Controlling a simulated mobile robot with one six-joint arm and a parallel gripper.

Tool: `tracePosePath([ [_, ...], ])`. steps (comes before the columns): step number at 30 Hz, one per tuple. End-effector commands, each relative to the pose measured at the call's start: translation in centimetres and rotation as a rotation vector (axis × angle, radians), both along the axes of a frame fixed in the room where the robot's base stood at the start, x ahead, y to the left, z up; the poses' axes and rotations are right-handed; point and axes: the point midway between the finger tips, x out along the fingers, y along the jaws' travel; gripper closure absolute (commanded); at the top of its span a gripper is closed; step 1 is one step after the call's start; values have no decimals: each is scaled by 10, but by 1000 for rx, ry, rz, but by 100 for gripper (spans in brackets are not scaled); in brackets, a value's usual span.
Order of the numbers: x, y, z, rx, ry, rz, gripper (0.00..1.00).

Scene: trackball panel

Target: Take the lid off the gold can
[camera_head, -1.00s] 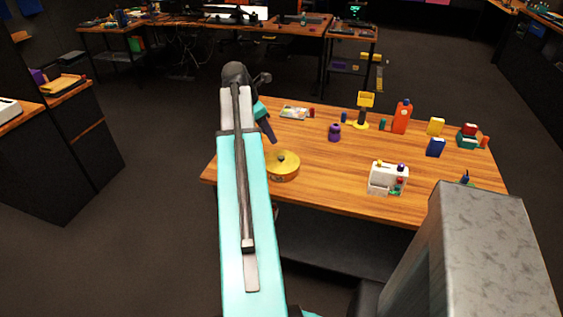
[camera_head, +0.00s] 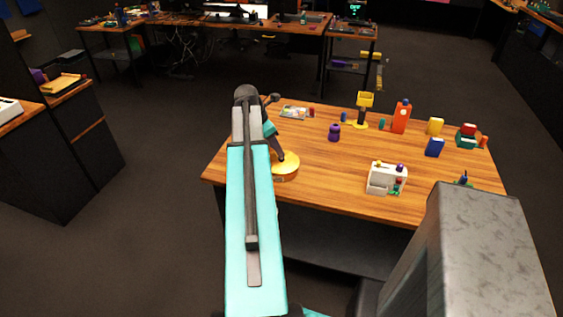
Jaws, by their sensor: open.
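The gold can (camera_head: 290,172) is a low, wide, round tin near the left end of the wooden table. Its flat gold lid (camera_head: 291,160) is on top; my arm covers its left part. My gripper (camera_head: 281,157) is a dark, slim shape at the lid, near its middle, where a knob showed before. The jaws are open, but the fingers are too small to make out. I cannot tell whether they touch the lid or are around the knob.
A white box with small coloured pieces (camera_head: 385,179) stands right of the can. A purple jar (camera_head: 334,132), a yellow stand (camera_head: 365,108) and an orange bottle (camera_head: 401,117) stand farther back. Bare wooden table (camera_head: 325,175) lies between the can and the white box.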

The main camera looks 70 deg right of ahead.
Motion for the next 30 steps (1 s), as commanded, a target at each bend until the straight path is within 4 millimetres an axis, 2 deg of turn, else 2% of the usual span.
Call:
tracePosePath([
  [11, -2, -2, -6, 1, 1, 0, 58],
  [24, -11, -14, -42, 1, 1, -2, 58],
  [30, -13, -16, -48, 0, 0, -1, 58],
])
